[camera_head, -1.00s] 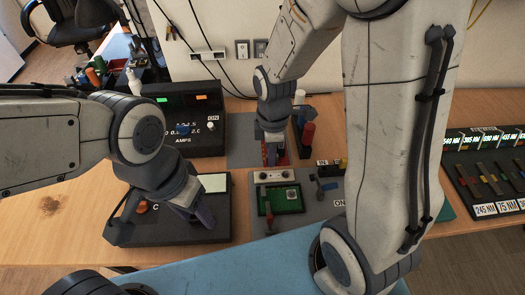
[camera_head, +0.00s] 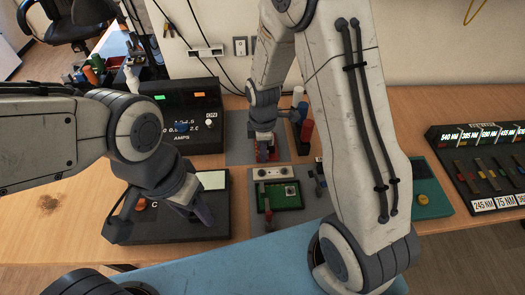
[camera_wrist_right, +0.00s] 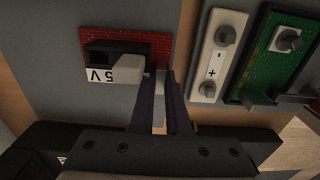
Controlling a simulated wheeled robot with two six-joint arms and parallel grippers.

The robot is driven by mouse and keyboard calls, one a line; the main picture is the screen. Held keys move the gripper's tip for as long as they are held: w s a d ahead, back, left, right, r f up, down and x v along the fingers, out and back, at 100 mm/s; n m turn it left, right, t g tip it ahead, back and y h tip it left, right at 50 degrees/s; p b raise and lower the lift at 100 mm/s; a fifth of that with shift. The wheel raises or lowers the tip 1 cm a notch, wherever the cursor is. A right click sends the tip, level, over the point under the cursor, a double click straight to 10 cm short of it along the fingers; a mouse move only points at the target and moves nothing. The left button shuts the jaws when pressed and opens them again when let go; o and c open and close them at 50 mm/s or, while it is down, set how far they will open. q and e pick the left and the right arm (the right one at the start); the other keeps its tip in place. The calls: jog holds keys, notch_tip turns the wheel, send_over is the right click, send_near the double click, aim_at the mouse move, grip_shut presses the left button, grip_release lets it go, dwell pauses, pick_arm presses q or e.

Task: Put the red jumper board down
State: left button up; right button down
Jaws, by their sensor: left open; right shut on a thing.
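The red jumper board (camera_wrist_right: 152,42) lies over a grey surface in the right wrist view. It carries a black block, a pale grey lever-like piece and a "5 V" label. My right gripper (camera_wrist_right: 162,75) is shut at the board's lower right edge; the exact contact is partly hidden between the fingers. In the head view, the right gripper (camera_head: 263,157) points down with a bit of red board (camera_head: 274,152) showing beside it. I cannot tell whether the board touches the surface below. My left gripper (camera_head: 205,218) is open and low over a black box.
A white terminal block (camera_wrist_right: 218,53) and a green board (camera_wrist_right: 283,60) are just right of the red board. The black box (camera_head: 218,232) is at the left, with the meter (camera_head: 190,140) behind. Red and dark cylinders (camera_head: 306,128) stand right of the right gripper.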

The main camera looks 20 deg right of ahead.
jog(key=shift+f, duration=0.15)
jog(key=c, duration=0.9)
grip_release()
notch_tip(320, 180, up, 12)
jog(key=p, duration=0.1)
jog(key=s+a+r+m, duration=0.2)
jog(key=s+a+m, duration=0.1)
jog(key=s, duration=0.4)
jog(key=s+a+r+m, duration=0.2)
jog(key=s+a, duration=0.1)
jog(key=s, duration=0.4)
jog(key=s+a+r+m+y, duration=0.1)
jog(key=s+a+r+m, duration=0.1)
jog(key=s, duration=0.5)
jog(key=shift+s+a+r+m, duration=0.25)
jog(key=shift+a+r+m, duration=0.05)
jog(key=shift+a+m, duration=0.45)
